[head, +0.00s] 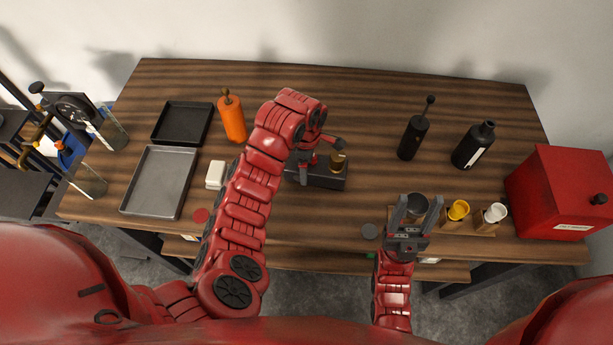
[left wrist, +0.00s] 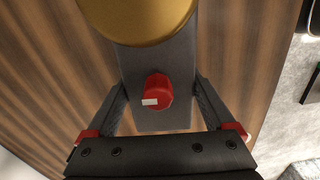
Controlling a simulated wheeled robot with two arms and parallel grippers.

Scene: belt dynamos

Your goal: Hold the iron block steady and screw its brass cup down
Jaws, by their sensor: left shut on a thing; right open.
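The iron block (head: 328,178) is a dark bar on the table near the middle in the head view. The brass cup (head: 338,162) sits at its right end. My left gripper (head: 306,170) is shut on the block from above, left of the cup. In the left wrist view, the dark block (left wrist: 155,118) lies between the fingers of my left gripper (left wrist: 160,86). A red knob (left wrist: 157,90) shows on it, and the brass cup (left wrist: 138,18) is cut off at the top edge. My right gripper (head: 418,207) is open at the front right, over a dark cup.
The dark cup (head: 416,203), a yellow cup (head: 459,210) and a white cup (head: 496,212) stand in a row. Black bottles (head: 412,138) stand behind. A red box (head: 560,192) is at right. Trays (head: 160,182) and an orange bottle (head: 232,118) are at left.

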